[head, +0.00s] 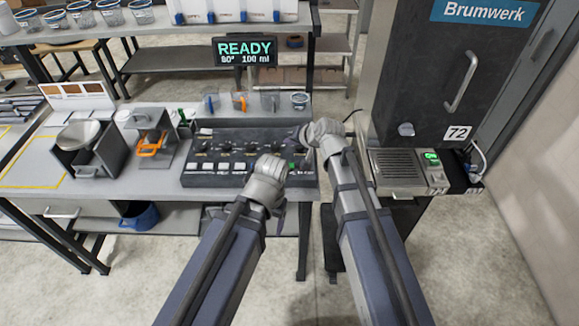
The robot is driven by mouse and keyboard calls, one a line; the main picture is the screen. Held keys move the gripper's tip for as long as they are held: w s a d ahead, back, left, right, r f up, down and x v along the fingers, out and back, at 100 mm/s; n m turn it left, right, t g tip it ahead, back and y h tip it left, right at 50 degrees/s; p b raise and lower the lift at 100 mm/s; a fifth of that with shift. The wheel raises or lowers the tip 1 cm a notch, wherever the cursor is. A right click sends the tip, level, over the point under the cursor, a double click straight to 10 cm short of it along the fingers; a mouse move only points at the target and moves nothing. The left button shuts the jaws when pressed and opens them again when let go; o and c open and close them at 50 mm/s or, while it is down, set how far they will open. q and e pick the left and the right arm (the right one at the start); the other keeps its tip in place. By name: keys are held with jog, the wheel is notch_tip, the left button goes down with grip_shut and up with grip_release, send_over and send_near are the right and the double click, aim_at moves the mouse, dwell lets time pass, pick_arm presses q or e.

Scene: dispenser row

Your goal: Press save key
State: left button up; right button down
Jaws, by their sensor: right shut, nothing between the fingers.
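The dark control panel (215,180) lies on the bench, with a row of black knobs and a row of pale keys (222,167) along its front. The labels under the keys are too small to read, so I cannot tell which is the save key. A green key or light (292,165) shows at the right end. My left gripper (279,168) is over the panel's right half and hides part of the key row; its fingers are mostly hidden by its wrist. My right gripper (303,136) is shut and empty at the panel's right end, near the last knobs.
A display (245,51) behind the panel reads "READY". Small cups (270,101) stand in front of it. A dark Brumwerk cabinet (415,80) stands at right, with a green-lit unit (398,172) below.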

aim_at(290, 167)
notch_tip(290, 167, down, 8)
jog(key=b, duration=0.7)
jog(key=shift+f+b, duration=0.1)
jog(key=shift+b, duration=0.3)
dwell(1.3)
jog(key=shift+f+b, duration=0.4)
jog(key=shift+f+b, duration=0.45)
dwell(0.6)
jog(key=shift+r, duration=0.1)
jog(key=shift+r+p, duration=0.8)
jog(key=shift+p, duration=0.15)
notch_tip(290, 167, up, 5)
jog(key=p, duration=0.5)
jog(key=shift+r, duration=0.1)
